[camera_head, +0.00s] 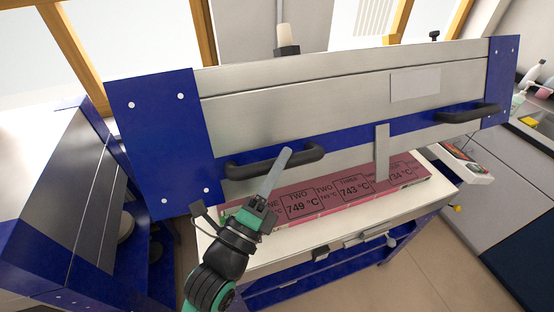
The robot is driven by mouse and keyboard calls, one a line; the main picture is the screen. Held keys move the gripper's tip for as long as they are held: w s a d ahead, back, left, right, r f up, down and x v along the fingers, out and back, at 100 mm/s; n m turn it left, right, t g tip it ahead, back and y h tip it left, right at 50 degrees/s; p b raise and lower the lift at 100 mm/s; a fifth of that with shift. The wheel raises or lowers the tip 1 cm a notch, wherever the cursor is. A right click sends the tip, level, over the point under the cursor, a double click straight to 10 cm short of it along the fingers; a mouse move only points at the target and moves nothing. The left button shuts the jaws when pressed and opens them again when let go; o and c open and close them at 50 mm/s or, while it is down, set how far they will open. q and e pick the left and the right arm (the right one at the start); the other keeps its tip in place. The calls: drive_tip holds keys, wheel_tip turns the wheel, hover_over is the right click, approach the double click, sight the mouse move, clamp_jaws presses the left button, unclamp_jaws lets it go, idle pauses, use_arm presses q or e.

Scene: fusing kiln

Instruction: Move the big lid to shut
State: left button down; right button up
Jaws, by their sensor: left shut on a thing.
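The big lid (300,100) is a wide silver panel with blue end plates and a blue lower band. It stands raised and tilted above the kiln base (330,225), with a gap below its lower edge. Two black handles are on its front: a left handle (245,168) and a right handle (470,115). The fingers overlap the handle, so the exact contact is hidden. My right gripper is not in view.
A pink strip with temperature labels (320,203) lies along the base under the lid. A grey upright bar (382,152) hangs at the lid's front. A blue cabinet (60,190) stands at left. A counter with bottles (525,85) is at right. Floor at the lower right is clear.

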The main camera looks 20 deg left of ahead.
use_arm(q)
drive_tip(key=c, duration=0.6)
unclamp_jaws()
drive_tip(key=v, duration=1.1)
drive_tip(key=shift+s, duration=0.35)
drive_tip(key=shift+f, duration=0.1)
drive_tip(key=a+r+n+t+p, duration=0.1)
drive_tip(key=r+n+p, duration=0.7)
drive_tip(key=r, duration=1.3)
drive_tip(key=s+a+r+n+t+y+p, duration=0.1)
drive_tip(key=r+n+p, duration=0.6)
drive_tip(key=r+p, duration=0.7)
drive_tip(key=s+a+r+n+t+y+p, duration=0.1)
drive_tip(key=r+n+p, duration=0.7)
drive_tip(key=r, duration=2.1)
drive_tip(key=a+t+p, duration=0.1)
drive_tip(key=t+p, duration=0.1)
drive_tip(key=shift+s+a+n+t+p, duration=0.2)
drive_tip(key=shift+a+n+t+p, duration=0.1)
drive_tip(key=shift+a+t+p, duration=0.1)
